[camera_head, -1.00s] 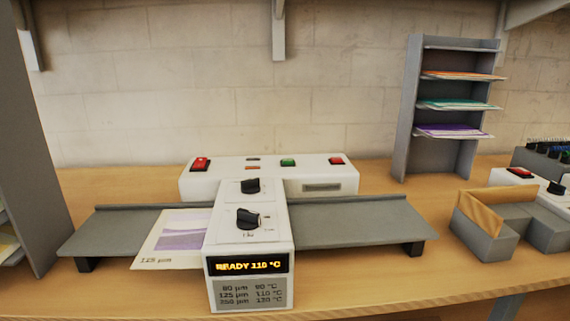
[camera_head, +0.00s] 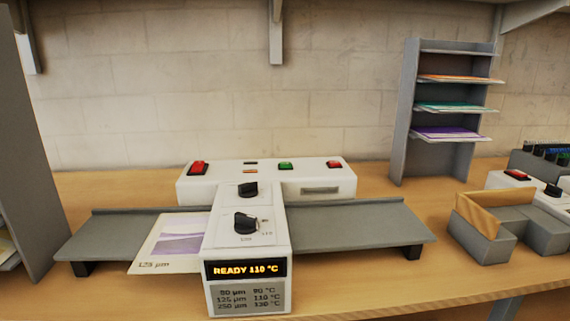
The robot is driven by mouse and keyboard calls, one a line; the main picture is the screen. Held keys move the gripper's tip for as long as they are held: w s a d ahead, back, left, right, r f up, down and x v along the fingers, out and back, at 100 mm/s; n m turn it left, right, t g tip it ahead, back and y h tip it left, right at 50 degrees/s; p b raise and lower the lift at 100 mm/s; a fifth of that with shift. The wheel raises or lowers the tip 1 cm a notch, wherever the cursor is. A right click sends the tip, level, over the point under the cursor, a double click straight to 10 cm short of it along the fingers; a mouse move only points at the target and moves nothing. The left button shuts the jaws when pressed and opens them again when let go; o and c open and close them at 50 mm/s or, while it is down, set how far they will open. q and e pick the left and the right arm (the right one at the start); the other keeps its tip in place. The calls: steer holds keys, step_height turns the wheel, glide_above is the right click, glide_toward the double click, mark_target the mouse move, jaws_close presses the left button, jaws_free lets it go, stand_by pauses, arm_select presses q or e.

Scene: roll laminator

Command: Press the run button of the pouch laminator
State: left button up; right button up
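The white pouch laminator (camera_head: 194,187) stands on the wooden bench. On its rear top are a red rocker switch (camera_head: 198,167) at left, a green button (camera_head: 286,166) in the middle and a red button (camera_head: 334,164) at right. Two black knobs, a rear one (camera_head: 248,189) and a front one (camera_head: 245,223), sit on the front arm. The display (camera_head: 247,269) reads READY 110 °C. A pouch (camera_head: 168,249) marked 125 µm with a purple sheet lies on the left tray, its right edge against the laminator. Neither gripper is in view.
Grey trays extend left (camera_head: 105,231) and right (camera_head: 360,225); the right one is empty. A shelf rack (camera_head: 403,125) with coloured sheets stands at back right.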

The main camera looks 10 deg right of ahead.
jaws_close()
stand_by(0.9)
